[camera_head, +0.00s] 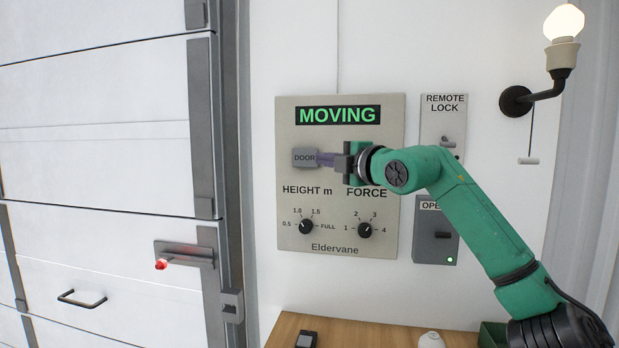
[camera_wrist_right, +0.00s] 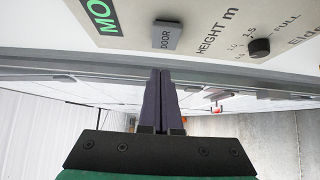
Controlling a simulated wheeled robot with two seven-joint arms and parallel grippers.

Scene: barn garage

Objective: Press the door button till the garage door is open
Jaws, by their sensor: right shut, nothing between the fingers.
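The grey DOOR button (camera_head: 304,157) is on the left of a beige control panel (camera_head: 290,120), whose display (camera_head: 338,115) reads MOVING in green. My right gripper (camera_head: 324,159) is shut and empty, its fingertips by the button's right edge in the head view. In the right wrist view the shut fingers (camera_wrist_right: 160,76) point toward the panel, with the DOOR button (camera_wrist_right: 167,36) just beyond the tips. I cannot tell whether they touch. The white panelled garage door (camera_head: 100,130) fills the left side; its bottom edge is out of view. My left gripper is not in view.
A REMOTE LOCK box (camera_head: 432,104) and a partly covered switch box with a green light (camera_head: 434,252) are right of the panel. A lit wall lamp (camera_head: 563,56) is at upper right. A wooden bench (camera_head: 375,338) with small items stands below.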

